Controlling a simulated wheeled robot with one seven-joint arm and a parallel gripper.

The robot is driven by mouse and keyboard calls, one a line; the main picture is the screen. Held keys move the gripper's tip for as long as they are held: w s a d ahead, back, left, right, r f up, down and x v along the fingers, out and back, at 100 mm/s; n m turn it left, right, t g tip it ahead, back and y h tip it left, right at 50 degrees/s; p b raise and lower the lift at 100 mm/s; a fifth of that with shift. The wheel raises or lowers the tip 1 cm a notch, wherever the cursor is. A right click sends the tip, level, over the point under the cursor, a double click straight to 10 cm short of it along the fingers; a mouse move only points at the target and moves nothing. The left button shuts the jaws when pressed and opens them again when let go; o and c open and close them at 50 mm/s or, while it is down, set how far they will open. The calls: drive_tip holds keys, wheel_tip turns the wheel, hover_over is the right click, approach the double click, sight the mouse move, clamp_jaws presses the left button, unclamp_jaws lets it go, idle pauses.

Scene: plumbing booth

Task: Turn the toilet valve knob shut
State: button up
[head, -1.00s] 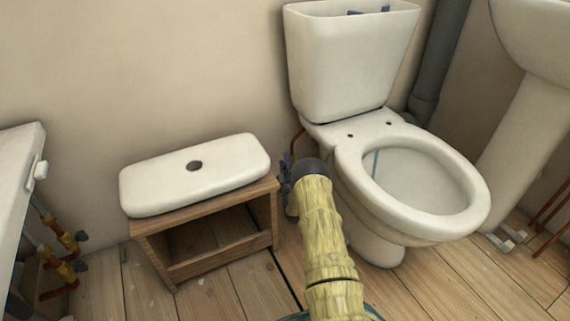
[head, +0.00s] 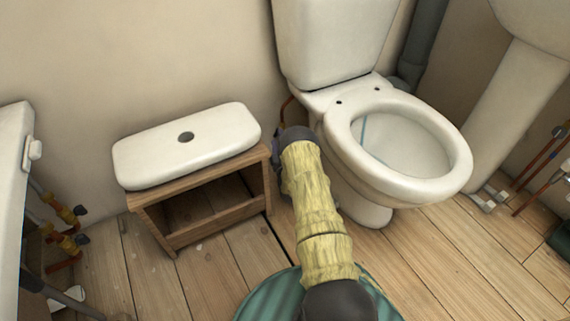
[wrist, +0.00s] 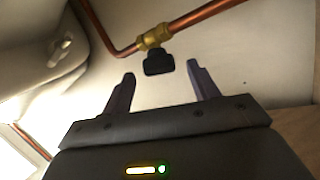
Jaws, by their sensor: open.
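In the wrist view, the valve knob (wrist: 159,63) is a small black handle below a brass valve body (wrist: 153,38) on a copper pipe (wrist: 205,16). My gripper (wrist: 160,84) is open and empty. Its two dark fingers point toward the knob, which lies between them in the picture but just beyond their tips. I see no contact. In the head view, the toilet (head: 395,150) stands right of my arm. My gripper (head: 279,150) is mostly hidden behind my wrist, in the gap between the toilet and a wooden stand. The knob is hidden there.
The wooden stand (head: 213,236) holds the cistern lid (head: 187,143) close to the left of my arm. The toilet bowl is close on the right. A grey soil pipe (head: 424,40) and a basin pedestal (head: 515,105) stand farther right. Floorboards show in front.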

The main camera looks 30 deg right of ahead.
drive_tip(key=p+v, duration=1.1)
drive_tip(key=v, duration=0.1)
drive_tip(key=shift+s, duration=0.2)
drive_tip(key=shift+a+f, duration=0.1)
